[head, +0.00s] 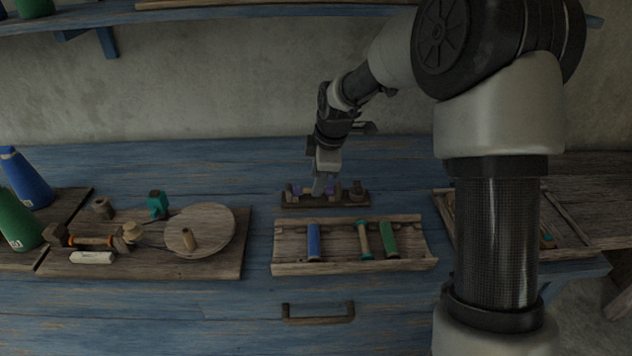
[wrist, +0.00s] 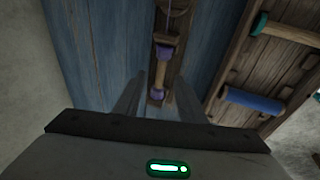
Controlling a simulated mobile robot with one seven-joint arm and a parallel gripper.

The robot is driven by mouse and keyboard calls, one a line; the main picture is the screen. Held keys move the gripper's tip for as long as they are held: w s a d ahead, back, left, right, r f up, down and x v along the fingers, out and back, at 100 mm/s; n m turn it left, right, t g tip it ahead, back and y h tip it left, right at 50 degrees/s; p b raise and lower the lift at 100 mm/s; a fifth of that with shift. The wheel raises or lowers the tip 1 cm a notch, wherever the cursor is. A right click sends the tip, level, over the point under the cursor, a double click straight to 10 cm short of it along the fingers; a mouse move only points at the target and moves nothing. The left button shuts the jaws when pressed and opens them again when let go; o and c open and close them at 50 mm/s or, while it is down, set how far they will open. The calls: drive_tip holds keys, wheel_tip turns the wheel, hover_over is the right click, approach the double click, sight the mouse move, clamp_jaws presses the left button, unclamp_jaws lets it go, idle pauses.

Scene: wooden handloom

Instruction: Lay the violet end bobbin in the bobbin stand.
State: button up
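The violet end bobbin (wrist: 160,74) has a pale tan barrel between two violet ends. It lies lengthwise along a narrow dark wooden holder (head: 345,203) on the blue bench; in the head view its violet ends (head: 328,189) show partly behind my fingers. My gripper (head: 321,188) points down over this holder. In the wrist view my gripper (wrist: 158,82) is open, with one finger on each side of the bobbin; I cannot tell whether they touch it. A wooden rack (head: 345,266), possibly the bobbin stand, lies in front and holds a blue bobbin (head: 313,242), a teal-ended bobbin (head: 364,240) and a green bobbin (head: 389,240).
Blue (head: 27,180) and green (head: 18,222) cones stand far left. A wooden tray (head: 570,252) is at right. The rack has bare room between its bobbins.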

drive_tip(key=p+v, duration=0.2)
drive_tip(key=v, duration=1.2)
drive_tip(key=shift+r+p, duration=0.25)
drive_tip(key=shift+p, duration=0.1)
